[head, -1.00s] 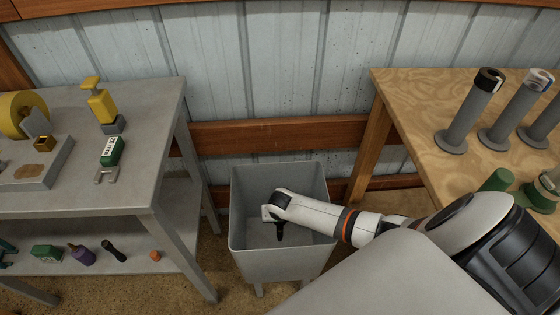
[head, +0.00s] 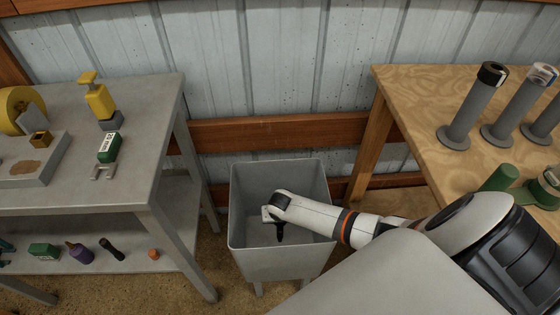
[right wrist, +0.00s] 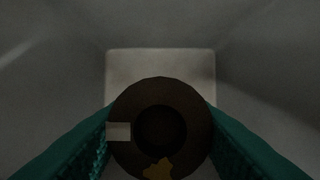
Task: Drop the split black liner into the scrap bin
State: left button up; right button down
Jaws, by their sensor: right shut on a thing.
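The scrap bin appears to be the grey open-topped bin (head: 236,222) standing on the floor between the two tables. My right arm reaches over its right side, and my right gripper (head: 280,236) points down inside the bin. In the right wrist view, the teal fingers of my right gripper (right wrist: 160,122) are shut on the dark round liner (right wrist: 136,100). It has a dark hollow middle, a pale rectangle on its left and a yellowish patch low down. The pale bin floor shows beyond it. In the head view the liner cannot be made out clearly. My left gripper is not in view.
A wooden table (head: 410,100) at right bears grey posts (head: 464,115), one black-topped.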

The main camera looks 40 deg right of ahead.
jog(key=shift+d+f+b, duration=0.1)
jog(key=shift+f+b, duration=1.4)
jog(key=shift+f, duration=0.75)
jog(key=c, duration=0.7)
grip_release()
jog(key=shift+f, duration=0.1)
jog(key=shift+o, duration=0.2)
